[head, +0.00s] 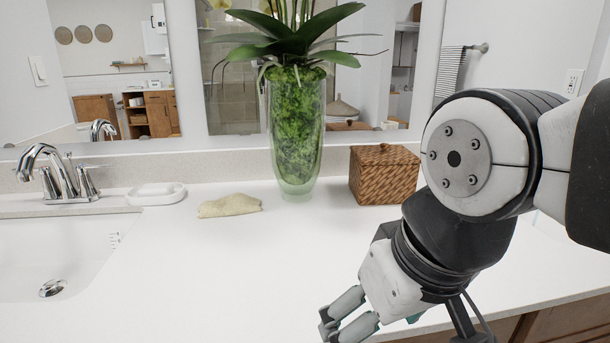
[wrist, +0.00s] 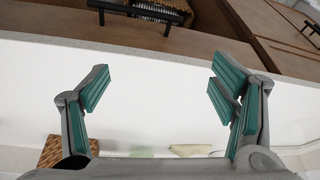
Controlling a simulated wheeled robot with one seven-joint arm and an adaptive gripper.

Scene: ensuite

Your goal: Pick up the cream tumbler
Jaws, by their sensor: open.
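I cannot see a cream tumbler in either view; part of the counter is hidden behind my arm in the head view. My gripper (head: 338,326) is low at the front edge of the white counter in the head view, with nothing between its fingers. In the wrist view my gripper (wrist: 160,92) has its teal-padded fingers spread wide, with only bare counter and its edge between them.
A glass vase with a plant (head: 297,140), a wicker box (head: 384,175), a folded beige cloth (head: 230,206) and a white soap dish (head: 156,194) stand along the back. The sink (head: 50,260) and faucet (head: 60,175) are left. The middle counter (head: 230,270) is clear.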

